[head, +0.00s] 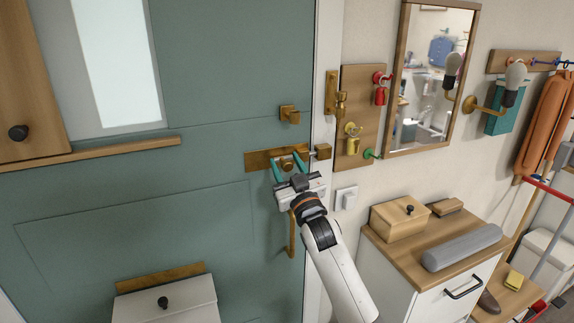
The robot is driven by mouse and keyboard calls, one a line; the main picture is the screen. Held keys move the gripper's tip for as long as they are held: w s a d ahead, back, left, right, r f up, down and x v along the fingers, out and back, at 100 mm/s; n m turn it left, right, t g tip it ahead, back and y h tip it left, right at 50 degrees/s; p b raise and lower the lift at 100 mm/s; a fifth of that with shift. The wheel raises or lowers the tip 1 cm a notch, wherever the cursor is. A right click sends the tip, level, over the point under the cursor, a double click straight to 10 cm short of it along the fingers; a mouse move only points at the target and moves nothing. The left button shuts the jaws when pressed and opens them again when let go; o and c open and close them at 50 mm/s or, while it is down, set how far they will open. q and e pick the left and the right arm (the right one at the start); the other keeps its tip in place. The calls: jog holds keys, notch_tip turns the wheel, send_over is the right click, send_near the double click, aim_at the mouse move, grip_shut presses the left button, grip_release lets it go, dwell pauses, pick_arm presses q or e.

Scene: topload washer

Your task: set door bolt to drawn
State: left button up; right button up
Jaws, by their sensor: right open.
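The teal door (210,95) fills the left and middle of the head view. A brass door bolt (258,159) is mounted on it near its right edge, with its knob partly behind my gripper. The brass keeper (323,151) sits on the frame to the right, and a thin grey rod shows just left of it. I cannot tell whether the rod's end is inside the keeper. My right gripper (289,166) is open, with its teal fingers on either side of the bolt knob. I cannot tell whether they touch it. My left gripper is not in view.
A brass door handle (292,235) hangs below the bolt, beside my right wrist. A small brass fitting (289,114) sits above. A light switch (346,198), a key board (361,118) and a cabinet (440,262) are to the right.

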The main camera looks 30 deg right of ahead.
jog(key=shift+c, duration=0.4)
grip_shut()
jog(key=a, duration=0.2)
jog(key=w+a, duration=0.1)
jog(key=a, duration=0.2)
jog(key=shift+a, duration=0.1)
jog(key=shift+c, duration=0.4)
grip_release()
jog(key=shift+o, duration=0.8)
jog(key=shift+a, duration=0.2)
jog(key=shift+d, duration=0.1)
